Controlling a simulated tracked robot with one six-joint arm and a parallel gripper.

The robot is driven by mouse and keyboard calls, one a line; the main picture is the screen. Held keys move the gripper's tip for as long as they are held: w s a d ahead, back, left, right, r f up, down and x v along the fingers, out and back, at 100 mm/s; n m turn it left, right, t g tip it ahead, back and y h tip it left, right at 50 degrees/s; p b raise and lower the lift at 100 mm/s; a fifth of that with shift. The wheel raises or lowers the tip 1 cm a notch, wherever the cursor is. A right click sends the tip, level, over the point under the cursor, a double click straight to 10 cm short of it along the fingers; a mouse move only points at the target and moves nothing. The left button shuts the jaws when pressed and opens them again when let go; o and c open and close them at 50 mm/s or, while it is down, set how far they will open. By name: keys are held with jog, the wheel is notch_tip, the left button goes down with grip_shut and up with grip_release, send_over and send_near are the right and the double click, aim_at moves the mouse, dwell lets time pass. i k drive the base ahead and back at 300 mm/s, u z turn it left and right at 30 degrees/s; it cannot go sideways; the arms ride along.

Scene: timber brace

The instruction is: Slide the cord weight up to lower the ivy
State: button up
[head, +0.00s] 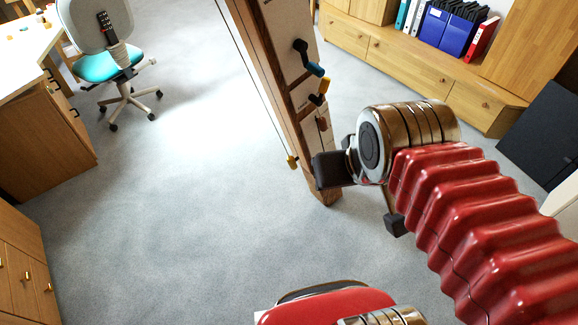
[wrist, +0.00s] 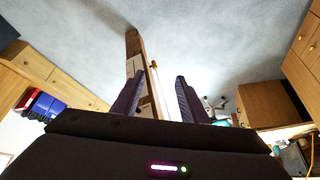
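The cord weight (head: 292,162) is a small yellow piece at the lower end of a thin cord (head: 262,90), beside the left edge of the timber brace (head: 288,95). In the wrist view the yellow weight (wrist: 153,64) shows beyond and between my fingers, next to the timber (wrist: 134,50). My gripper (wrist: 160,77) is open, with a clear gap between its two dark fingers. It appears empty and apart from the weight. In the head view my wrist is in front of the timber's lower part, right of the weight. I see no ivy in either view.
The timber's face carries a dark handle with a blue end (head: 315,68), a yellow-ended one (head: 316,99) and a reddish piece (head: 322,123). A teal chair (head: 97,66) stands back left. A wooden cabinet (head: 420,65) is behind right. Carpet left of the timber is clear.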

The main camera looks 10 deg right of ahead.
aim_at(291, 161)
jog(key=u, duration=0.55)
jog(key=i, duration=0.85)
jog(key=u, duration=1.25)
